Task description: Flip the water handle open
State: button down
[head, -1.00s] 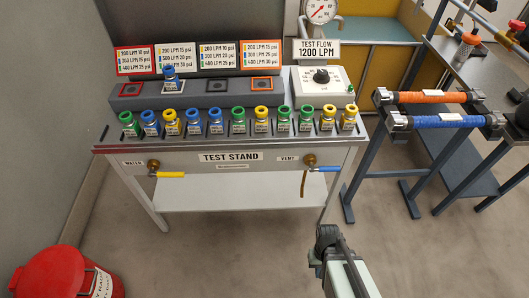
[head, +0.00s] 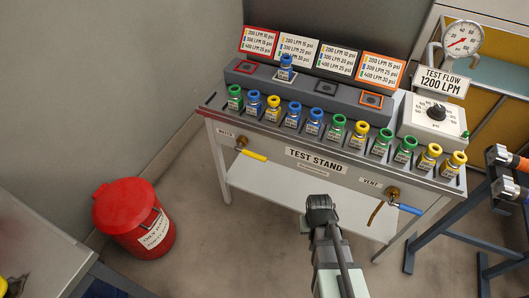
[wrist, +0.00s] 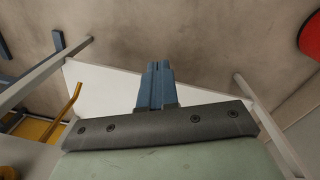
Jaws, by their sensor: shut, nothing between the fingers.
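The water handle (head: 254,156) is a yellow lever on a brass valve at the left of the test stand's front panel, beside the WATER label (head: 225,133). It points right and slightly down, roughly along the panel. My gripper (head: 320,201) is in front of the stand, to the right of and below the handle, well apart from it. In the wrist view its blue-grey fingers (wrist: 157,68) are together and empty, above the white lower shelf (wrist: 100,92). The water handle is not visible in the wrist view.
The vent valve with a blue handle (head: 405,208) and a bent brown pipe sits at the panel's right. A red bin (head: 130,213) stands on the floor at left. Several coloured cartridges (head: 316,121) line the stand's top. The floor between bin and stand is clear.

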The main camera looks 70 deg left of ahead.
jog(key=s+a+r+n+t+y, duration=0.1)
jog(key=s+a+r+y, duration=0.1)
jog(key=s+a+r, duration=0.6)
jog(key=s+a+r+n+y, duration=0.1)
jog(key=s+a+r+n, duration=0.1)
jog(key=s+a+r, duration=0.65)
jog(key=w+a+r+m+t+y, duration=0.1)
jog(key=w+a+r+m, duration=0.1)
jog(key=a+r+m, duration=0.1)
jog(key=w+a+r+m+t+y, duration=0.1)
jog(key=w+a+r+m, duration=0.2)
jog(key=a, duration=0.5)
jog(key=shift+w+a+r+m+t+y, duration=0.25)
jog(key=shift+r+m+t, duration=0.2)
jog(key=shift+m, duration=0.55)
